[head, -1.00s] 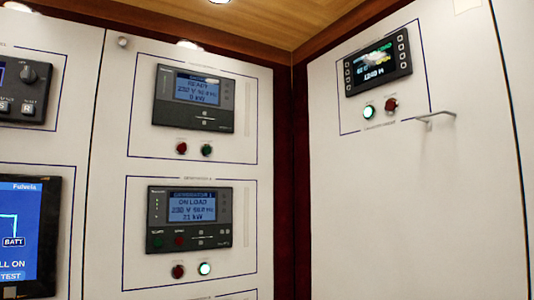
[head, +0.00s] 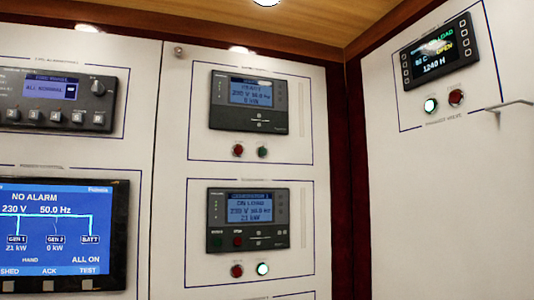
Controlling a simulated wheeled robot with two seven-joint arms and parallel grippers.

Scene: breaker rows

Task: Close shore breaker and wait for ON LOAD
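The upper breaker panel (head: 248,103) on the middle cabinet face reads READY, 230 V, 50.0 Hz and 0 kW, as far as the small text shows. Below it are a red button (head: 238,149) and a dark green button (head: 262,152), neither brightly lit. The lower panel, Generator 1 (head: 248,219), reads ON LOAD, 230 V and 21 kW. Under it are a red button (head: 237,271) and a brightly lit green button (head: 263,269). I cannot read which panel is the shore breaker.
A power screen (head: 60,235) at left shows NO ALARM, GEN 1 21 kW, GEN 2 0 kW and BATT. An alarm unit (head: 55,100) above reads ALL NORMAL.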

